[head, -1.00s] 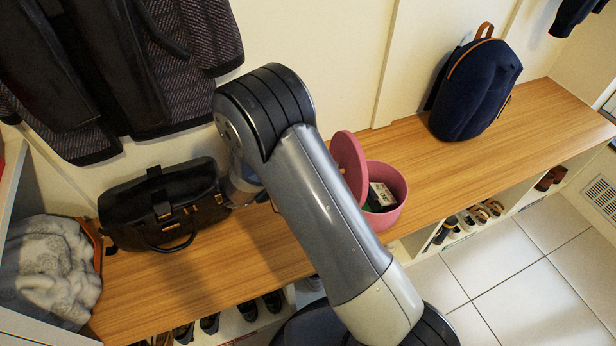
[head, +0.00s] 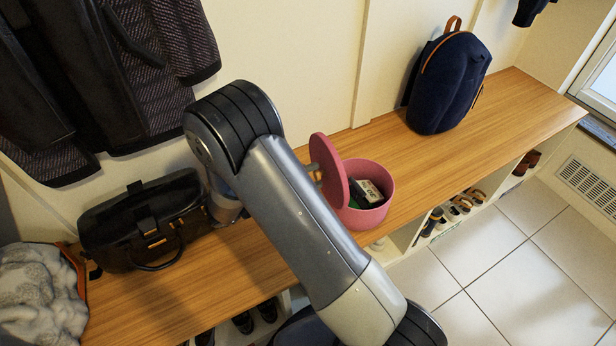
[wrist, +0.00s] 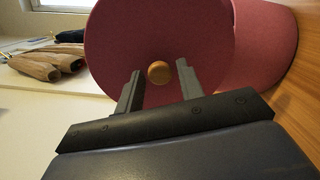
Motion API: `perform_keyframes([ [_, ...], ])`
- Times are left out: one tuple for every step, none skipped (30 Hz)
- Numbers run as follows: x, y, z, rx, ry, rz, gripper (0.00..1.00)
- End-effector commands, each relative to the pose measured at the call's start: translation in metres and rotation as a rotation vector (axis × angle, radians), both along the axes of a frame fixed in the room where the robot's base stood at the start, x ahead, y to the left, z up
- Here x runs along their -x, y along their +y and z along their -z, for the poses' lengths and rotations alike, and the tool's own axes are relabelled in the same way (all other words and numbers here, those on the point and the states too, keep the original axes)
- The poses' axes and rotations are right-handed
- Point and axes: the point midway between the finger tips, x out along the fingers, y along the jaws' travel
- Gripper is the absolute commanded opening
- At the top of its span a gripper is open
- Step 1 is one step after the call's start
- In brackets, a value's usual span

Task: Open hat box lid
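The pink hat box (head: 372,215) stands on the wooden bench top and is open, with a box and dark items showing inside. Its round lid (head: 328,168) stands steeply tilted up at the box's left side. In the wrist view, the lid's face (wrist: 125,35) fills the upper middle, with a round wooden knob (wrist: 158,72) on it. The box wall (wrist: 265,45) shows behind it at right. My gripper (wrist: 159,68) is open, its two fingers apart on either side of the knob in the picture. I see no finger closed on the knob. My arm hides most of the gripper in the head view.
On the bench (head: 250,255), a black handbag (head: 145,220) and a grey fleece (head: 40,295) lie to the left. A navy backpack (head: 448,85) stands at the back right. Dark coats (head: 110,70) hang at left. Bench top between backpack and hat box is clear.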

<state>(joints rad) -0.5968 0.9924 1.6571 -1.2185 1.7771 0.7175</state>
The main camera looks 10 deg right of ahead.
Motion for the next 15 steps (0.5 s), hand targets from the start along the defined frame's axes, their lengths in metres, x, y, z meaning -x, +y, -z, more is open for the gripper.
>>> perform_keyframes([
  [0.000,0.000,0.000,0.000,0.000,0.000,0.40],
  [0.000,0.000,0.000,0.000,0.000,0.000,0.43],
  [0.000,0.000,0.000,0.000,0.000,-0.001,0.46],
  [0.000,0.000,0.000,-0.001,-0.001,-0.001,0.47],
  [0.000,0.000,0.000,-0.001,-0.001,-0.001,0.47],
  [0.000,0.000,0.000,-0.001,-0.001,-0.001,0.47],
  [0.000,0.000,0.000,-0.001,-0.001,-0.001,0.47],
  [0.000,0.000,0.000,-0.001,-0.001,-0.001,0.47],
  [0.000,0.000,0.000,-0.001,-0.001,-0.001,0.47],
  [0.000,0.001,0.000,-0.001,-0.001,-0.001,0.47],
  [0.000,0.002,0.000,-0.001,-0.001,-0.002,0.47],
  [0.000,0.004,0.000,-0.001,-0.001,-0.002,0.47],
  [0.000,0.006,0.000,0.000,-0.001,-0.003,0.47],
  [0.001,0.009,0.000,-0.001,-0.001,-0.004,0.47],
  [0.002,0.014,0.000,-0.001,-0.002,-0.004,0.47],
])
